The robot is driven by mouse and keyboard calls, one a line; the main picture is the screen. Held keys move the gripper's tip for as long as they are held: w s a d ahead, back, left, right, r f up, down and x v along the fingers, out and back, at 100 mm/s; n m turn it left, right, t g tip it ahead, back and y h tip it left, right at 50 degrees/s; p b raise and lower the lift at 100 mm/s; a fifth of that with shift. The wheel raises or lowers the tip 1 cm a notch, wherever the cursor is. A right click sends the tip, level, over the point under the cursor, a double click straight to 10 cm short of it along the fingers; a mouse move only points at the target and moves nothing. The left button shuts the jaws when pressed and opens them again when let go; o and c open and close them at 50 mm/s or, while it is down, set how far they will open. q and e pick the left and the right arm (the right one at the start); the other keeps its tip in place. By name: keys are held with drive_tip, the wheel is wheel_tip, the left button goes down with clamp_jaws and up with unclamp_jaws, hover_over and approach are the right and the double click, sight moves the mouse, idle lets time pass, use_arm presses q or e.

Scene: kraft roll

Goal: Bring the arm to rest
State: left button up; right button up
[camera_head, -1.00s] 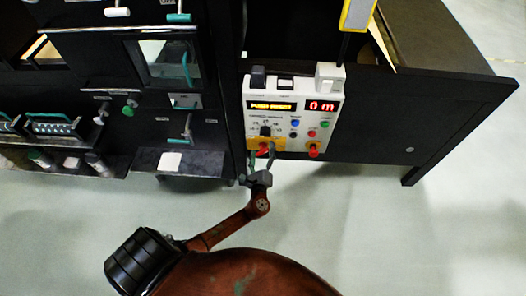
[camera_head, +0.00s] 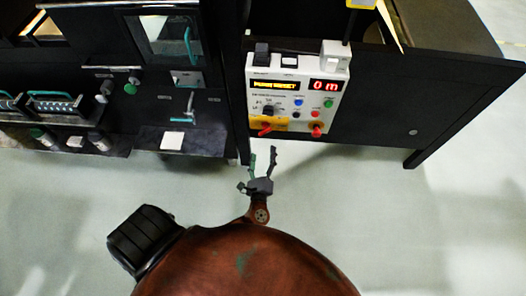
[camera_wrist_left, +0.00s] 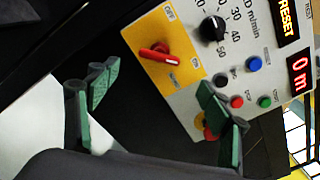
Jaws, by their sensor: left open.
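My left gripper (camera_head: 262,168) is open and empty in the head view. It is below the white control panel (camera_head: 335,88) and apart from it, over the pale floor. In the left wrist view its two green-padded fingers (camera_wrist_left: 158,98) stand wide apart, with the panel beyond them. The panel carries a red rotary switch on a yellow plate (camera_wrist_left: 185,75), which lies at a slant, a black dial (camera_wrist_left: 212,28) and several coloured buttons. Its displays are lit; the right one reads "0 m". My right gripper does not show.
A black machine (camera_head: 130,80) with green handles stands at the left. A black table-like cabinet (camera_head: 450,90) holds the panel and reaches to the right. The pale floor (camera_head: 400,230) in front is clear.

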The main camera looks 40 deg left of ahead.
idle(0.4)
use_arm(q)
drive_tip(key=s+a+f+n+g+h+p, duration=0.1)
drive_tip(key=s+a+f+n+g, duration=0.15)
drive_tip(key=f, duration=0.65)
drive_tip(key=s+a+f+n+g+h+p, duration=0.1)
drive_tip(key=s+a+f+g, duration=0.25)
drive_tip(key=f, duration=0.55)
drive_tip(key=s+f+n+g+h+p, duration=0.2)
drive_tip(key=s+f+n+g, duration=0.2)
drive_tip(key=s+f, duration=0.95)
drive_tip(key=s+d+f+n+g+h+p, duration=0.1)
drive_tip(key=s+f+n, duration=0.2)
drive_tip(key=s, duration=0.7)
drive_tip(key=s+d+f+n+g+h+p, duration=0.1)
drive_tip(key=s+f+n, duration=0.3)
drive_tip(key=s, duration=0.7)
drive_tip(key=s+d+f+n+g+h+p, duration=0.2)
drive_tip(key=s+f+n+g+h, duration=0.1)
drive_tip(key=s, duration=0.7)
drive_tip(key=shift+s+f+n, duration=0.4)
drive_tip(key=shift+f+n, duration=0.2)
drive_tip(key=shift+n, duration=0.35)
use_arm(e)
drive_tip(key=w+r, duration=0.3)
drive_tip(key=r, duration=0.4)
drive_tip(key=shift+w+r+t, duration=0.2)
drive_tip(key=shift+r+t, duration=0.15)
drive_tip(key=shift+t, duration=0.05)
